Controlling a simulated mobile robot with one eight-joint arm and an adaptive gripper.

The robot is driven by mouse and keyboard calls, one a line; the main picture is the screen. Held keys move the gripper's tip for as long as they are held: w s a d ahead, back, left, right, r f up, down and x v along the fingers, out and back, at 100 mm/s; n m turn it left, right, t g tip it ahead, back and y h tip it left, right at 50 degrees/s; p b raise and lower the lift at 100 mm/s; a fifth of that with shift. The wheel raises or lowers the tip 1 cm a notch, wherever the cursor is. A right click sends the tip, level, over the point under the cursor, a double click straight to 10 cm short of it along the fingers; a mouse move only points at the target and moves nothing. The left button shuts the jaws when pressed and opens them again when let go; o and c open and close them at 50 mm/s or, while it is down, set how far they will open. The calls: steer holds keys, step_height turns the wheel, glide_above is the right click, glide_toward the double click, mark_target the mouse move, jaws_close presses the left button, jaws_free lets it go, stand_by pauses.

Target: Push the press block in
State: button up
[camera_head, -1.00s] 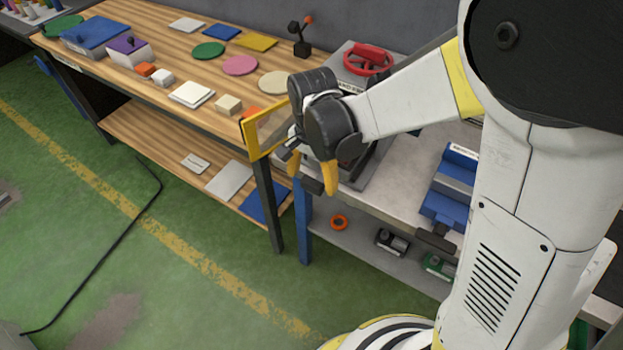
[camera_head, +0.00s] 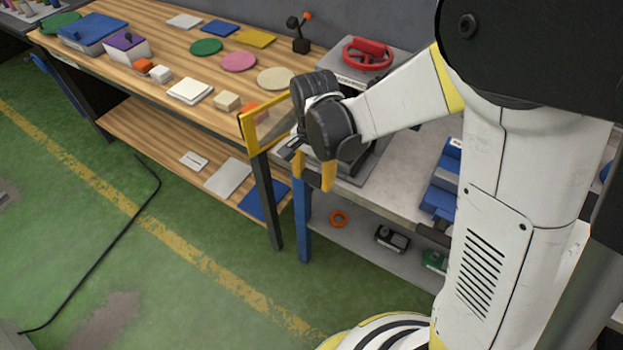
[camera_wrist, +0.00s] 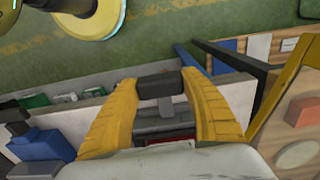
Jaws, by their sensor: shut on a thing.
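My gripper (camera_head: 313,174) is at the front edge of the grey table (camera_head: 405,190), fingers pointing down in the head view. In the wrist view its two yellow fingers (camera_wrist: 160,84) are closed on the ends of a dark block (camera_wrist: 160,88), which looks like the press block. A grey bar and a grey body (camera_wrist: 162,112) show behind the block between the fingers. In the head view my wrist and fingers hide most of the block. The dark grey fixture (camera_head: 368,165) shows beside my wrist. How far in the block sits cannot be told.
A yellow frame (camera_head: 248,131) stands close left of my gripper at the wooden table's edge. A red handwheel (camera_head: 367,53) on a grey box is behind. A blue device (camera_head: 443,190) stands to the right.

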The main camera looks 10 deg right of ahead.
steer(key=w+d, duration=0.2)
steer(key=w, duration=0.1)
steer(key=w+d, duration=0.2)
steer(key=w, duration=0.1)
steer(key=w+d, duration=0.3)
steer(key=shift+w+d, duration=0.1)
steer(key=shift+w, duration=0.05)
steer(key=o, duration=1.4)
steer(key=shift+w+d, duration=0.1)
steer(key=shift+d, duration=0.05)
steer(key=shift+r, duration=0.1)
step_height(320, 180, up, 12)
steer(key=shift+f, duration=0.1)
steer(key=s+d+r+n+t, duration=0.1)
steer(key=s+n+t, duration=0.1)
steer(key=s, duration=0.5)
steer(key=s+d+r+n+t, duration=0.1)
steer(key=s+d+n+t, duration=0.1)
steer(key=s, duration=0.5)
steer(key=s+d+r+n+t, duration=0.2)
steer(key=s+n+t, duration=0.1)
steer(key=s, duration=0.4)
steer(key=shift+d+r+n, duration=0.1)
steer(key=shift+d+n, duration=0.1)
steer(key=shift+n, duration=0.1)
